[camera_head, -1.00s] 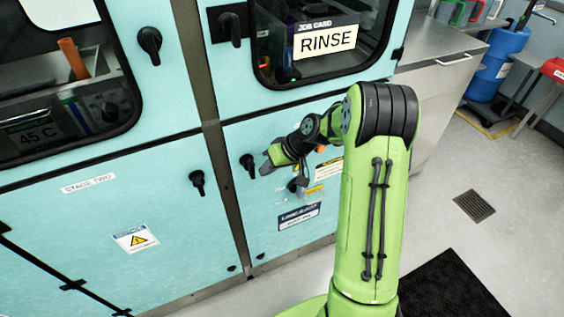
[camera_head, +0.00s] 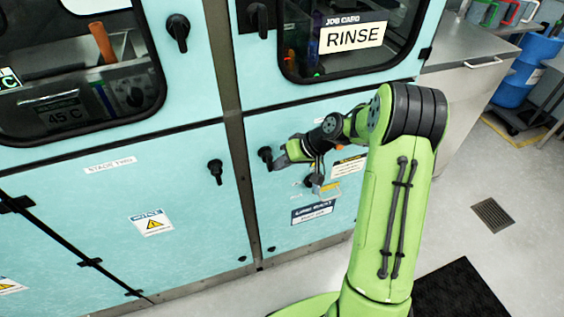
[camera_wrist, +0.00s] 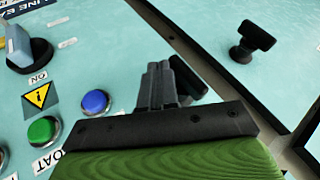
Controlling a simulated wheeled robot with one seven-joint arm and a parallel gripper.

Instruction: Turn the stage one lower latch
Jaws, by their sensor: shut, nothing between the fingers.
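No label reading stage one is legible. A black T-shaped lower latch (camera_head: 265,154) sits at the upper left of the pale blue door under the RINSE window. My gripper (camera_head: 281,160) is shut and empty, just right of this latch. In the wrist view my shut fingers (camera_wrist: 159,82) partly hide a black latch handle (camera_wrist: 190,80); I cannot tell whether they touch. Another black latch (camera_head: 215,171) is on the STAGE TWO door to the left, and it shows across the door gap in the wrist view (camera_wrist: 254,40).
The wrist view shows a rotary switch (camera_wrist: 28,48), a blue button (camera_wrist: 95,102) and a green button (camera_wrist: 43,131) beside my gripper. Two upper latches (camera_head: 178,32) (camera_head: 258,18) sit by the windows. The floor (camera_head: 470,240) at right is open, with a drain and dark mat.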

